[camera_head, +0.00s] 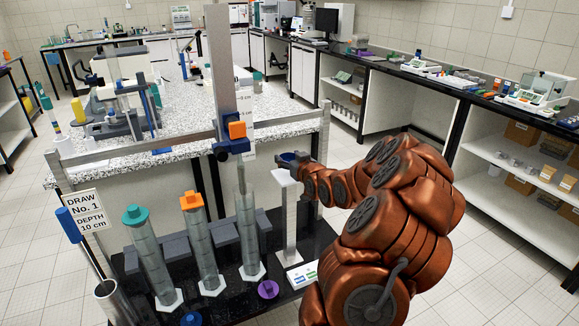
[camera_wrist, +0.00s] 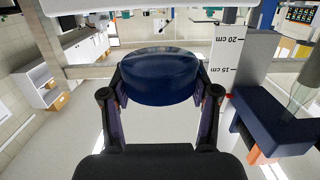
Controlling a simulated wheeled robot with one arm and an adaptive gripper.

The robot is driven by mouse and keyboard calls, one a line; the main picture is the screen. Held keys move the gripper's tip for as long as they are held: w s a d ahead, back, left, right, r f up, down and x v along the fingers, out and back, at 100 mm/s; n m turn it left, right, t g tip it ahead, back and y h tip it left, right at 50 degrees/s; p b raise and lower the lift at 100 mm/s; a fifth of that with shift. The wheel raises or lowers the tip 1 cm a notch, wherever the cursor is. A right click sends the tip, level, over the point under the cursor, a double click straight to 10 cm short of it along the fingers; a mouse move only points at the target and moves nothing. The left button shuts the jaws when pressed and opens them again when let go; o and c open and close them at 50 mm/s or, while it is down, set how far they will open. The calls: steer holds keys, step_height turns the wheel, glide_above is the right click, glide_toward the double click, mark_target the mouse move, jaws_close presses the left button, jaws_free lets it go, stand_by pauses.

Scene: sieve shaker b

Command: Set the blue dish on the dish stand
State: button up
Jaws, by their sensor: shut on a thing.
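The blue dish (camera_wrist: 160,78) is a shallow round dish, held between both finger pads of my gripper (camera_wrist: 160,92) in the wrist view. In the head view the blue dish (camera_head: 289,157) shows small at the end of my arm, and my gripper (camera_head: 303,160) is partly hidden by the dish and arm. The dish stand, seemingly the pale column with a flat square top (camera_head: 286,177), rises from the black bench. The dish appears just above and behind that top in the picture; I cannot tell the exact gap. The dish looks roughly level.
A tall metal post (camera_head: 219,80) with a blue clamp (camera_head: 232,147) and orange knob stands close left of the dish. Several clear cylinders, including a teal-capped one (camera_head: 150,255), stand left. A metal rail (camera_head: 110,153) runs behind. Open floor lies right.

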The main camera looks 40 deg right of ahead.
steer(key=shift+w+d, duration=0.15)
steer(key=shift+d, duration=0.05)
steer(key=shift+f+p, duration=0.55)
steer(key=shift+f, duration=1.2)
steer(key=shift+f, duration=0.1)
steer(key=shift+f, duration=0.15)
steer(key=o, duration=0.9)
steer(key=shift+r, duration=0.25)
steer(key=shift+b+v, duration=1.35)
steer(key=shift+v, duration=4.7)
